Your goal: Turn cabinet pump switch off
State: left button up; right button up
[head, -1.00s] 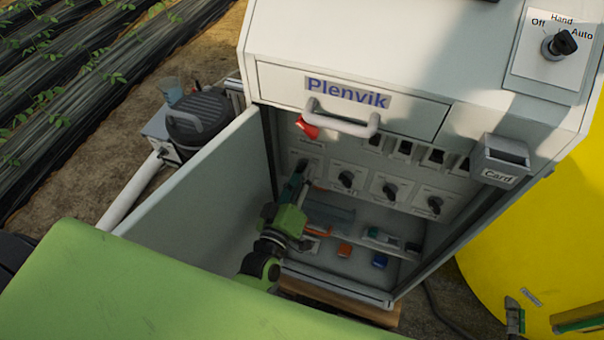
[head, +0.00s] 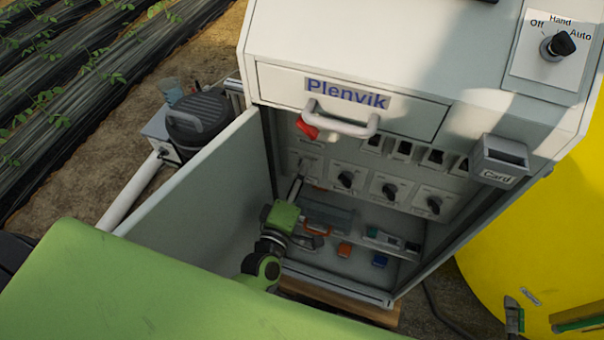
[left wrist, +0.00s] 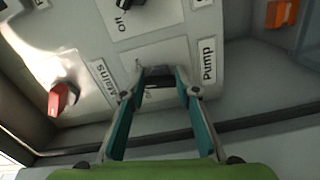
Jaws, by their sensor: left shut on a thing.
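The pump switch (left wrist: 158,82) is a dark knob on a pale plate beside the label "Pump" in the left wrist view. My left gripper (left wrist: 160,75) has its teal fingers closed in on this knob from both sides, and their tips hide part of it. The knob's exact pointing is hard to read. In the head view my left gripper (head: 298,187) reaches into the open cabinet (head: 258,88) to the leftmost switch of the lower row.
A red mains switch (left wrist: 62,97) sits close to the pump switch. More black knobs (head: 390,190) continue the row to the right. The open cabinet door (head: 205,185) stands left of my arm. A shelf below holds small parts, including an orange one (head: 344,250).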

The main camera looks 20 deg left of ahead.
pick_arm(q)
jog(key=n+b, duration=0.3)
jog(key=n, duration=0.8)
jog(key=shift+r, duration=0.15)
dwell(0.5)
jog(key=o, duration=1.1)
jog(key=shift+s, duration=0.1)
jog(key=s, duration=1.2)
jog(key=shift+a+r, duration=0.1)
jog(key=shift+a, duration=0.15)
